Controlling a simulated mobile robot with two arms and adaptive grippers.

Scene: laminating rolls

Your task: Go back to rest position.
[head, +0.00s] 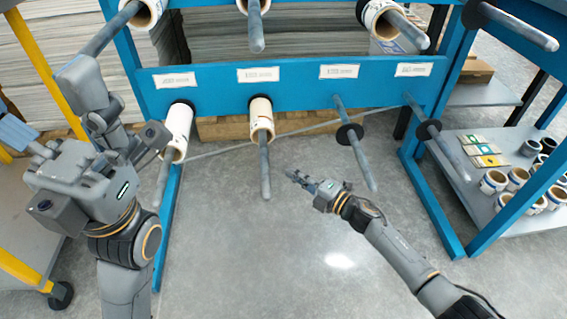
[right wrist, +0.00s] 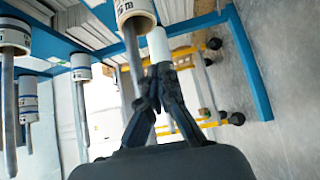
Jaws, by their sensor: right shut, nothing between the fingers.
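My right gripper (head: 300,178) is shut and empty. It hangs over the grey floor in front of the blue rack (head: 300,88), right of the lower rod with a roll and apart from it. In the right wrist view its fingers (right wrist: 160,74) come together, with a roll (right wrist: 135,10) and a white core (right wrist: 158,44) beyond them. My left gripper (head: 125,142) is at the left, close to the lower left roll (head: 178,128) in the picture. Its fingertips are hard to make out, and I cannot tell whether it touches anything.
A second lower roll (head: 261,118) sits on its rod. Two lower rods (head: 357,155) at the right carry only black discs. Rods jut out towards me. A shelf at the right (head: 480,205) holds several small rolls. A yellow-framed cart (head: 45,65) stands left. Floor below is clear.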

